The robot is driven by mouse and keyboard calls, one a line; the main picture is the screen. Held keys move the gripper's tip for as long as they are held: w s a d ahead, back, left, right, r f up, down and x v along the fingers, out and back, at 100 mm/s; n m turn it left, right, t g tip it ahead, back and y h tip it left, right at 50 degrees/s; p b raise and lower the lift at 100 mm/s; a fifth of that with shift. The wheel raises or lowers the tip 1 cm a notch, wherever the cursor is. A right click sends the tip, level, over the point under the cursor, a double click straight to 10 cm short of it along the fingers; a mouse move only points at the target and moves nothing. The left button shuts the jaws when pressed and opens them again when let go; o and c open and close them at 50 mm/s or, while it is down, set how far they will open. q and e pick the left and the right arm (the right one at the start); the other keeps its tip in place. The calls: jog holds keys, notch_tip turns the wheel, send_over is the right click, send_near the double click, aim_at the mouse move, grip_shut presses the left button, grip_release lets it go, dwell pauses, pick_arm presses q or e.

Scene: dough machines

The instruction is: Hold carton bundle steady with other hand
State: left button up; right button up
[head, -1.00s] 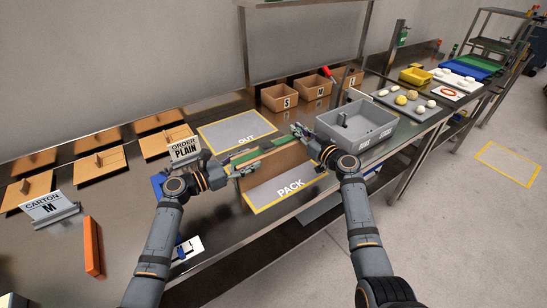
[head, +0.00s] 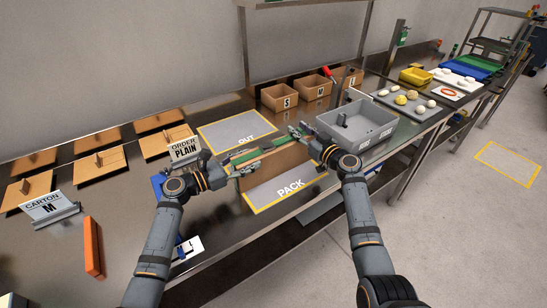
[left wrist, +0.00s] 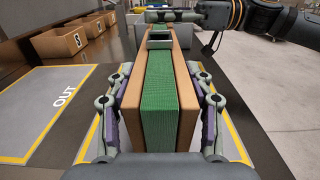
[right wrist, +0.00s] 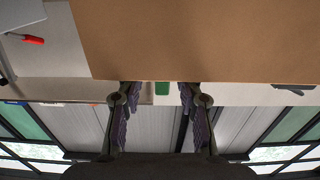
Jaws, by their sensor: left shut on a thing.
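The carton bundle (head: 274,161), brown card sides with a green ribbed middle, stands on edge at the PACK mat. In the left wrist view it runs away from me, its green middle (left wrist: 161,95) between two brown sides. A grey clip-like frame (left wrist: 160,38) sits across its top. My left gripper (head: 246,170) is shut on the near end, one finger on each side. My right gripper (head: 303,135) is at the far end. In the right wrist view its fingers (right wrist: 157,92) are apart, beside a large brown panel (right wrist: 200,40); contact is unclear.
The PACK mat (head: 290,188) lies under and in front of the bundle, the OUT mat (head: 235,130) behind it. A grey bin (head: 357,125) stands close to my right gripper. S, M and further cartons (head: 280,97) stand behind. An orange block (head: 93,248) lies at left.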

jog(key=shift+v, duration=2.95)
jog(key=v, duration=1.2)
pick_arm(q)
jog(key=o, duration=1.6)
jog(key=shift+o, duration=0.2)
